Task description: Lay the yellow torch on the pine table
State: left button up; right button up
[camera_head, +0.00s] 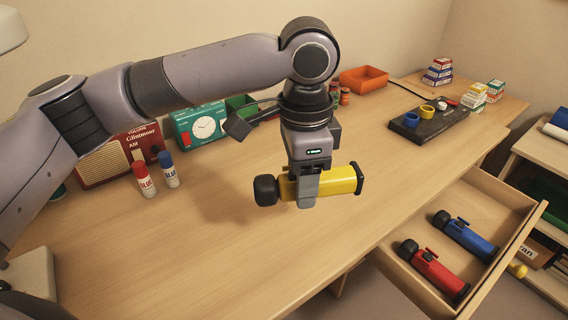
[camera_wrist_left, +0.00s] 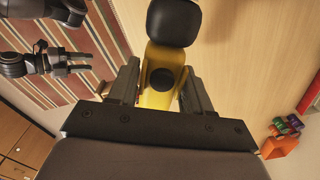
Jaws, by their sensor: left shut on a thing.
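The yellow torch (camera_head: 335,181), with a black head and black end, is held level across my left gripper (camera_head: 306,196). The gripper is shut around its barrel. In the left wrist view the torch (camera_wrist_left: 164,72) sits between both fingers of my left gripper (camera_wrist_left: 160,92). The torch hangs above the pale wood table (camera_head: 230,255), apart from it, with a soft shadow on the wood to its left. My right gripper (camera_wrist_left: 72,62) shows only in the left wrist view, empty over a striped rug, its two fingers apart.
An open drawer (camera_head: 540,215) at the front right holds a red torch (camera_head: 434,272) and a blue torch (camera_head: 467,237). Glue sticks (camera_head: 146,180), a radio (camera_head: 112,160) and a teal clock box (camera_head: 200,127) stand at left. A dark tray (camera_head: 430,124) lies back right. The table's front middle is clear.

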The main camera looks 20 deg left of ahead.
pick_arm(q)
jog(key=m, duration=0.3)
jog(key=shift+w+a+r+m, duration=0.25)
jog(key=shift+a+r+m, duration=0.05)
jog(key=m, duration=0.5)
jog(key=shift+w+a+r, duration=0.3)
jog(key=shift+a+r, duration=0.1)
jog(key=a+r+m, duration=0.1)
jog(key=m, duration=2.1)
send_over(277, 232)
notch_tip(277, 232, down, 11)
jog(key=shift+f+b, duration=0.35)
jog(key=shift+f, duration=0.45)
notch_tip(277, 232, down, 5)
jog(key=shift+f+b, duration=0.1)
jog(key=shift+b, duration=0.25)
jog(key=shift+f, duration=0.2)
jog(key=shift+f, duration=0.1)
